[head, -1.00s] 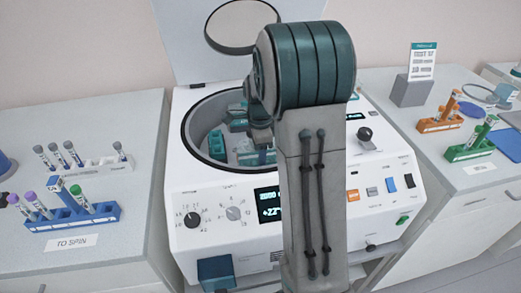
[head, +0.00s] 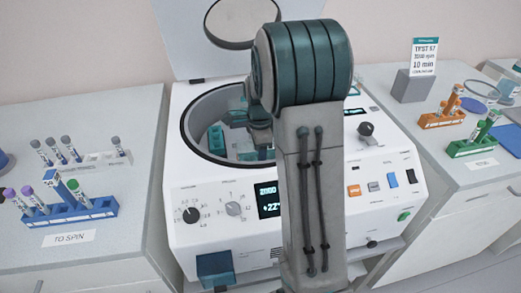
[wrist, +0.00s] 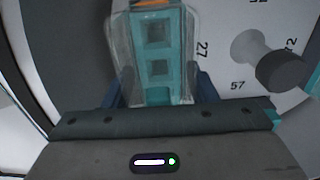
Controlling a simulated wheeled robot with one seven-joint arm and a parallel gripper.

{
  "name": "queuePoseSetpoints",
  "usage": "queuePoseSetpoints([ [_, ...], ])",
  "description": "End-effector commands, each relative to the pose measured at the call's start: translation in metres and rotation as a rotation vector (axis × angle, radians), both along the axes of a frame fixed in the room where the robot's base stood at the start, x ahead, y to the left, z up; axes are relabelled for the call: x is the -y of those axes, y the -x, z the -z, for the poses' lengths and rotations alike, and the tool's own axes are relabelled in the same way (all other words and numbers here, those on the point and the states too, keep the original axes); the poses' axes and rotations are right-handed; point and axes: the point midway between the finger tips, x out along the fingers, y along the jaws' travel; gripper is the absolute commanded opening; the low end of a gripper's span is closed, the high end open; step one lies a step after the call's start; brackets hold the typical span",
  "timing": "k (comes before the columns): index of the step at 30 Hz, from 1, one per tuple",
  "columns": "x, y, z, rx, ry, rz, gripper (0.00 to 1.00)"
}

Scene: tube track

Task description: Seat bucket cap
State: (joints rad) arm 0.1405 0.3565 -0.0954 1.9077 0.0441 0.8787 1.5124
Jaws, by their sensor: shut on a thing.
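The clear cap (wrist: 117,45) shows in the wrist view around the upper part of a teal bucket (wrist: 158,85), with a little orange at its top edge. My gripper (wrist: 156,88) has its blue fingers on either side of the cap and is shut on it. Whether the cap rests fully on the bucket cannot be told. In the head view my gripper (head: 260,137) is down inside the open centrifuge bowl (head: 190,125), partly hidden by my arm. Another teal bucket (head: 217,138) stands at the left of the bowl.
The centrifuge lid (head: 195,60) stands open behind the bowl. A blue rack of tubes (head: 80,212) and a grey-capped tube rack (head: 105,158) are on the left bench. Orange (head: 440,121) and green (head: 470,149) racks stand on the right. A grey knob (wrist: 280,68) is right of the bucket.

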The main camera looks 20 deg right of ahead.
Motion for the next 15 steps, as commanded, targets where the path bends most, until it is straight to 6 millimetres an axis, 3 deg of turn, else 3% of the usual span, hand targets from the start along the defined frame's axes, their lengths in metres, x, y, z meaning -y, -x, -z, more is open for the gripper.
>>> queuePoseSetpoints([
  [15, 0.0002, 0.0002, 0.0070, -0.001, 0.000, 0.000, 0.31],
])
